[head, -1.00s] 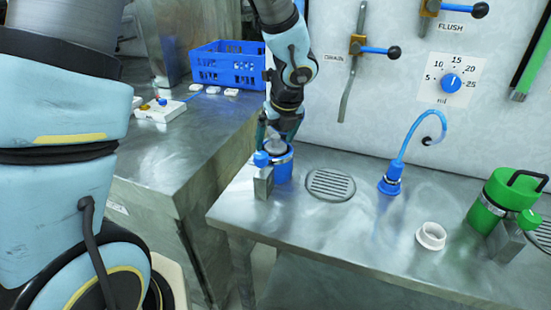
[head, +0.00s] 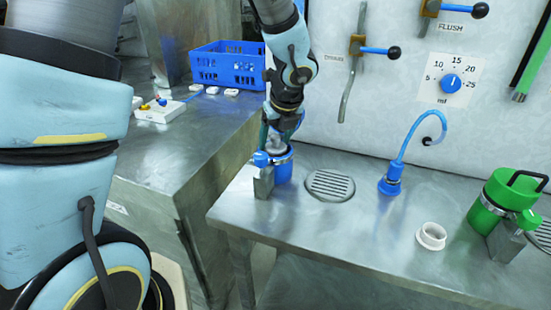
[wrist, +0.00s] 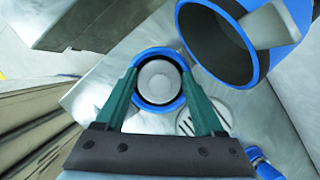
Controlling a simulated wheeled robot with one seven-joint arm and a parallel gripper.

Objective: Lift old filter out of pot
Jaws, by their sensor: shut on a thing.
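The blue pot (head: 284,171) stands at the left end of the steel bench in the head view. My gripper (head: 279,140) points down at its top. In the wrist view, my gripper's teal fingers (wrist: 160,82) flank a blue ring that looks like the pot's rim (wrist: 160,104). They are shut on the pale round old filter (wrist: 157,82), centred inside that ring. The filter also shows as a small whitish patch at the pot's mouth. I cannot tell how far it is raised. The filter's lower part is hidden.
A larger open blue cylinder (wrist: 252,72) with a dark inside fills the wrist view's upper right. A grey block (head: 264,183) stands against the pot. A drain grate (head: 330,185), blue nozzle (head: 390,185), white ring (head: 431,236) and green container (head: 490,208) are to the right.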

